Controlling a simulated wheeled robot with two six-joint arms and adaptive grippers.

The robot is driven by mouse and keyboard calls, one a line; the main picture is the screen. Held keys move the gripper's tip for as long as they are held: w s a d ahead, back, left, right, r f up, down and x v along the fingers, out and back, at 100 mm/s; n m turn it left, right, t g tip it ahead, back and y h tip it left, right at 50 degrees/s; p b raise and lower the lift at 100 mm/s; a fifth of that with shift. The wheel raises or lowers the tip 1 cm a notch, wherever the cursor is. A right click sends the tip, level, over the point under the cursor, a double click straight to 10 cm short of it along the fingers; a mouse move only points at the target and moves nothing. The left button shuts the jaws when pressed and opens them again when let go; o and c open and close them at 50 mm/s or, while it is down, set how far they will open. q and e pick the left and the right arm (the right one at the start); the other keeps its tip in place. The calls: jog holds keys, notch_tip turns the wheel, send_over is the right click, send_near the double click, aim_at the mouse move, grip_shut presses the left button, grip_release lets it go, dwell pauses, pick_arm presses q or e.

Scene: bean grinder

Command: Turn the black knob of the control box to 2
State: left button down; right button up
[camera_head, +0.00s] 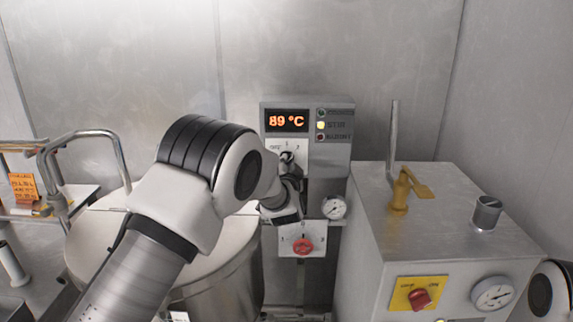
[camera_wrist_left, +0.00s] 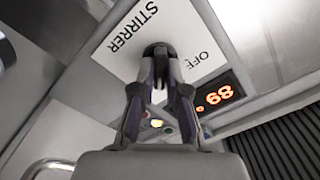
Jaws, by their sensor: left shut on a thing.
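The grey control box (camera_head: 335,155) hangs on the back wall in the head view, with a red display reading 89 °C. Below the display is a white dial plate marked OFF on the left and a 2 on the right. The black knob (camera_head: 287,156) is at the middle of this plate, partly hidden by my left gripper (camera_head: 289,167). In the left wrist view, the fingers of my left gripper (camera_wrist_left: 159,72) are closed around the black knob (camera_wrist_left: 158,49). The plate there reads STIRRER and OFF. The knob's pointer setting cannot be told. My right gripper is out of view.
A lidded metal vessel (camera_head: 240,268) stands below my left arm. A red knob (camera_head: 303,247) and a gauge (camera_head: 333,207) sit below the box.

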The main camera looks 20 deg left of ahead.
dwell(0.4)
pick_arm(q)
jog(key=c, duration=1.2)
grip_release()
jog(key=v, duration=0.8)
jog(key=s+a+f+n+g+h+b, duration=0.1)
jog(key=s+a+f+g, duration=0.15)
jog(key=s+f, duration=0.6)
jog(key=s+a+f+g+h, duration=0.1)
jog(key=s+f+g, duration=0.2)
jog(key=f, duration=1)
jog(key=s+a+f+n+g+h+b, duration=0.1)
jog(key=s+f+g, duration=0.2)
jog(key=s+f, duration=0.5)
jog(key=s+f+n+g, duration=0.1)
jog(key=s+f+g, duration=0.2)
jog(key=s, duration=0.6)
jog(key=s+f+n+g+h, duration=0.1)
jog(key=s+f+g, duration=0.2)
jog(key=s+f, duration=0.3)
jog(key=s+f+n+g+h, duration=0.1)
jog(key=s+f, duration=0.4)
jog(key=s, duration=0.8)
jog(key=shift+d+f+n+g+b, duration=0.25)
jog(key=shift+n+g+b, duration=0.2)
jog(key=shift+g, duration=0.6)
